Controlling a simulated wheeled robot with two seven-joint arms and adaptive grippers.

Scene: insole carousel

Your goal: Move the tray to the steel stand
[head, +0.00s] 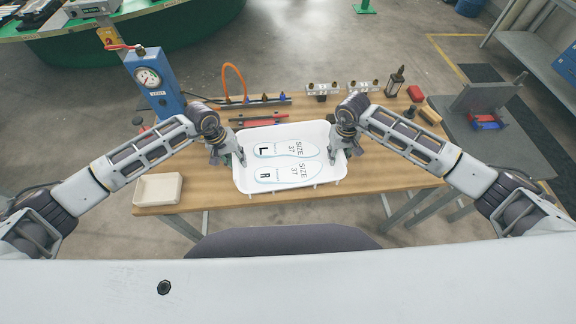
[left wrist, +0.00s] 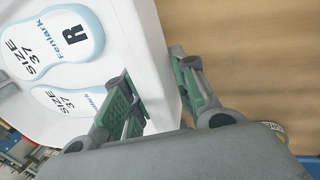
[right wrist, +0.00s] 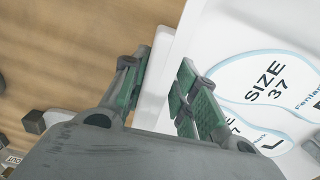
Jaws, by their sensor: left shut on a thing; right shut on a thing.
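The white tray (head: 240,184) is in the middle of the head view, at the front edge of the wooden table. It holds two pale insoles with blue rims, marked L (head: 283,150) and R (head: 285,174), both size 37. My left gripper (head: 238,160) is shut on the tray's left wall, which also shows between its fingers in the left wrist view (left wrist: 158,92). My right gripper (head: 340,153) is shut on the right wall, also seen in the right wrist view (right wrist: 158,85). I cannot tell whether the tray touches the table. A dark grey stand (head: 520,150) is at the right.
A grey bracket (head: 485,97) and a red-and-blue item (head: 486,122) occupy the stand's back part.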

